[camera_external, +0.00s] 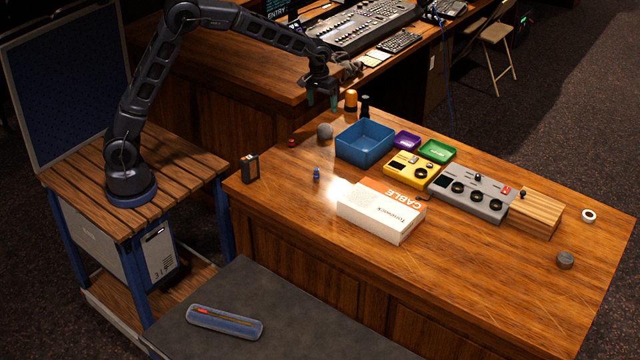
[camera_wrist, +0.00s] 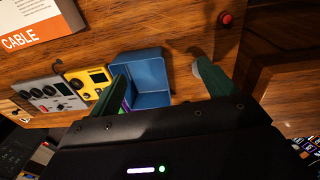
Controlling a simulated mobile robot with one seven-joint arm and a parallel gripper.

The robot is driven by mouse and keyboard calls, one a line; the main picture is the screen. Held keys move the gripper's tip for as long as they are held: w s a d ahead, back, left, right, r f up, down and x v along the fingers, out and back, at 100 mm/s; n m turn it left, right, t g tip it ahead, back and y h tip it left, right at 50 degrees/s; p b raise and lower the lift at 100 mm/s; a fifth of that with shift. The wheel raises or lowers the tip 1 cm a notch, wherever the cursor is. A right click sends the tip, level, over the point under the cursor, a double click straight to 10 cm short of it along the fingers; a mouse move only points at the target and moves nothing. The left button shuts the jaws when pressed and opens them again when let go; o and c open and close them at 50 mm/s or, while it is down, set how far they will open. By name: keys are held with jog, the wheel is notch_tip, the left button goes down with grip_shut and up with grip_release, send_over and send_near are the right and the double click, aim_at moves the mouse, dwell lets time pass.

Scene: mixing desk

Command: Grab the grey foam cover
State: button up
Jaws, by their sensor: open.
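A rounded grey piece that looks like the foam cover (camera_external: 325,131) sits on the wooden desk just left of the blue bin (camera_external: 365,143). My gripper (camera_external: 322,101) is open and empty, above the desk's back edge near the grey piece and apart from it. In the wrist view my two green fingers (camera_wrist: 163,70) are spread. The blue bin (camera_wrist: 150,75) shows between them, and a greyish edge beside the right finger may be the foam cover, mostly hidden.
A red button (camera_external: 291,142) is left of the foam cover. An orange cylinder (camera_external: 351,100) and dark bottle (camera_external: 365,106) stand behind the bin.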

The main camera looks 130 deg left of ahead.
aim_at(325, 124)
jog(key=s+a+f+n, duration=0.1)
jog(key=s+a+f, duration=0.2)
jog(key=a+f, duration=0.1)
jog(key=s+a+f+n, duration=0.1)
jog(key=s+a+f, duration=0.2)
jog(key=a, duration=0.3)
jog(key=s+a+f+n, duration=0.1)
jog(key=s+a+f, duration=0.2)
jog(key=a+f, duration=0.2)
jog(key=shift+s+n+g+h, duration=0.3)
jog(key=shift+s+n, duration=0.1)
jog(key=shift+s+f, duration=0.2)
jog(key=shift+f, duration=5.25)
jog(key=c, duration=1.1)
